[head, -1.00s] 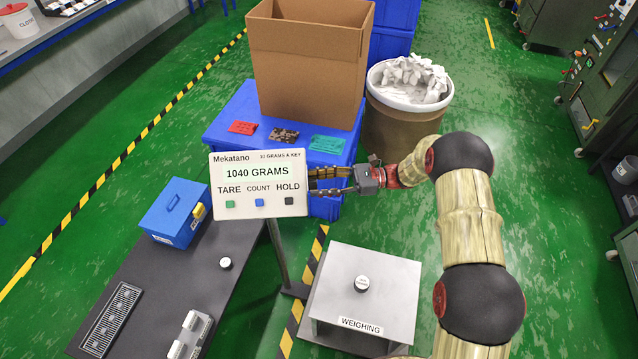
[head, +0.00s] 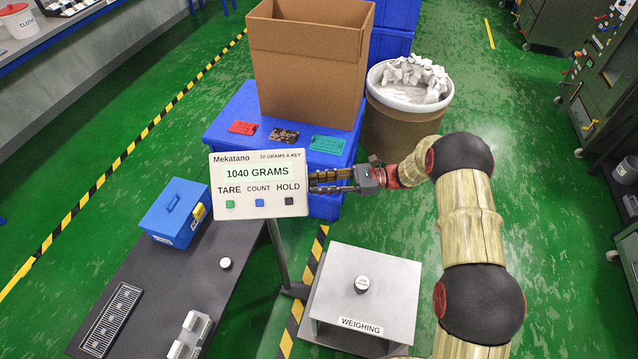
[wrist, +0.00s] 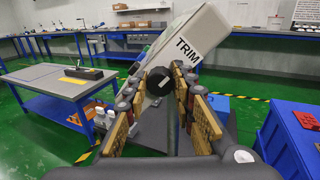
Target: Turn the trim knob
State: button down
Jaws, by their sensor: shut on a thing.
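The trim knob (wrist: 159,82) is a dark round knob with a pale bar mark, on the side of the display box (wrist: 203,38) beside the label TRIM. In the wrist view my gripper (wrist: 160,90) has one finger on each side of the knob and is shut on it. The head view shows my gripper (head: 328,181) at the right edge of the display box (head: 258,183); the knob is hidden there. The display reads 1040 GRAMS, above TARE, COUNT and HOLD buttons.
A weighing platform (head: 385,278) with a small white-topped weight (head: 362,285) stands below my arm. A dark bench (head: 160,290) with a blue box (head: 174,208) is at left. A blue table (head: 225,125) with a carton (head: 308,65) and a paper-filled bin (head: 408,110) stand behind.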

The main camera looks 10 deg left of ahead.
jog(key=shift+n, duration=0.3)
jog(key=shift+n+b, duration=0.85)
jog(key=shift+n, duration=1.55)
jog(key=c, duration=1.5)
grip_release()
jog(key=v, duration=1.2)
jog(key=shift+s+r, duration=0.1)
jog(key=shift+s, duration=0.05)
